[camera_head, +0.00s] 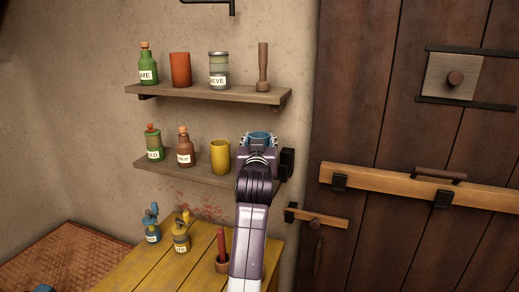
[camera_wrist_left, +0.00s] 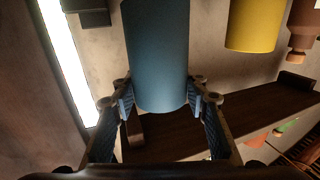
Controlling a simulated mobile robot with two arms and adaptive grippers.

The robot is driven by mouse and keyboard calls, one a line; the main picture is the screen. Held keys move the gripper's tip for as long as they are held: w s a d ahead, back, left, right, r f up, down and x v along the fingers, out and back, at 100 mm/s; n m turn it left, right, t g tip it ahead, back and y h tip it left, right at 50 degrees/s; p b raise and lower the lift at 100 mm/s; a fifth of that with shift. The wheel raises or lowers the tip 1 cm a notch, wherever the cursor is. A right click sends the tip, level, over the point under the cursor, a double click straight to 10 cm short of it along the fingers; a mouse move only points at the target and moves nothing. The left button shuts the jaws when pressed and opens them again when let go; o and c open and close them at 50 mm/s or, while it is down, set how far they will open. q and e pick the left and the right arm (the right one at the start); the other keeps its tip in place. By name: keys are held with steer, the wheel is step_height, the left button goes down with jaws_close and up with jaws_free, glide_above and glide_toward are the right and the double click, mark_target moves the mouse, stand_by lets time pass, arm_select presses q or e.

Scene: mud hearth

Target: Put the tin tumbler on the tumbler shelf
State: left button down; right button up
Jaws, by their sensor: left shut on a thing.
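The tin tumbler is a plain blue cylinder (camera_head: 261,136), held at the right end of the lower shelf (camera_head: 200,176). My left gripper (camera_head: 259,144) is shut on it. In the left wrist view, which is upside down, the tumbler (camera_wrist_left: 157,55) fills the middle between the two fingers of the left gripper (camera_wrist_left: 160,98). My gripper hides most of the tumbler in the head view, so I cannot tell whether its base touches the shelf. A yellow tumbler (camera_head: 220,157) stands just left of it on the lower shelf. My right gripper is not in view.
The upper shelf (camera_head: 210,93) holds a green bottle, a red tumbler (camera_head: 180,70), a jar and a wooden pestle. A brown bottle (camera_head: 184,150) and green bottle (camera_head: 153,143) share the lower shelf. A black bracket (camera_head: 287,164) is close right. The yellow table (camera_head: 195,262) lies below.

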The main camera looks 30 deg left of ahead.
arm_select(q)
step_height(320, 180, down, 4)
steer(key=shift+s+r+p, duration=0.1)
steer(key=shift+s+p, duration=0.05)
steer(key=shift+p, duration=0.45)
steer(key=shift+w+p, duration=0.2)
steer(key=shift+p, duration=0.15)
steer(key=shift+f, duration=0.3)
steer(key=shift+f, duration=0.2)
steer(key=c, duration=1.1)
jaws_free()
steer(key=shift+c, duration=0.2)
steer(key=shift+r, duration=0.15)
